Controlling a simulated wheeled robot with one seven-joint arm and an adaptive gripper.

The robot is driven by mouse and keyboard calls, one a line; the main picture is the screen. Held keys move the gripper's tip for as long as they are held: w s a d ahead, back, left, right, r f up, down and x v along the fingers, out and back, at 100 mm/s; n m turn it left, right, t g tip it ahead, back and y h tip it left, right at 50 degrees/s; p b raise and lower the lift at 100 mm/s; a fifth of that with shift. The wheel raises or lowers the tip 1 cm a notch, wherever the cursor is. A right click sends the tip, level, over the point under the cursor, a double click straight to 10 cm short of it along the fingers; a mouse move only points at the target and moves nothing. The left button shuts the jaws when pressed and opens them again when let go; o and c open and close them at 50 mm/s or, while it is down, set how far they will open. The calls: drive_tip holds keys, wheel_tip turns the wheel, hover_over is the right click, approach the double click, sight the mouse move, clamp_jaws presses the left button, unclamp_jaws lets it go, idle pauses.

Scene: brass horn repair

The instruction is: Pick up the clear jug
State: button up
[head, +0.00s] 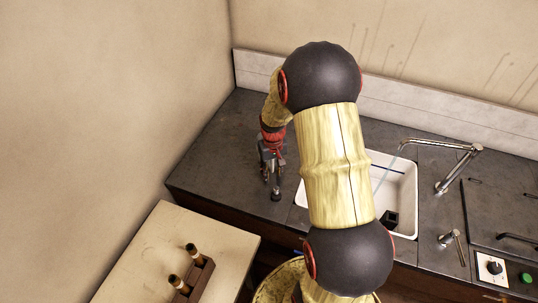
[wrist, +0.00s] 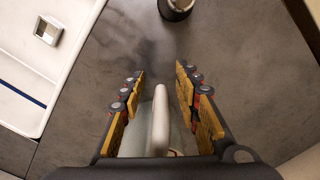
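The clear jug (wrist: 158,125) shows in the wrist view as a pale, upright handle-like part with a faint see-through body around its lower end. It stands between the two orange-padded fingers of my gripper (wrist: 159,85). The fingers are spread, with a visible gap on each side of the pale part. The lower part of the jug is hidden by the gripper's palm. In the head view my gripper (head: 271,172) is over the dark counter, left of the sink. I cannot make out the jug there.
A small dark metal round object (wrist: 176,8) stands on the counter ahead of the fingertips; it also shows in the head view (head: 276,195). The white sink (head: 408,190) holds a small dark block (head: 390,218). A pale table (head: 150,250) carries a wooden rack (head: 195,278).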

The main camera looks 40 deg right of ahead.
drive_tip(key=shift+c, duration=1.2)
clamp_jaws()
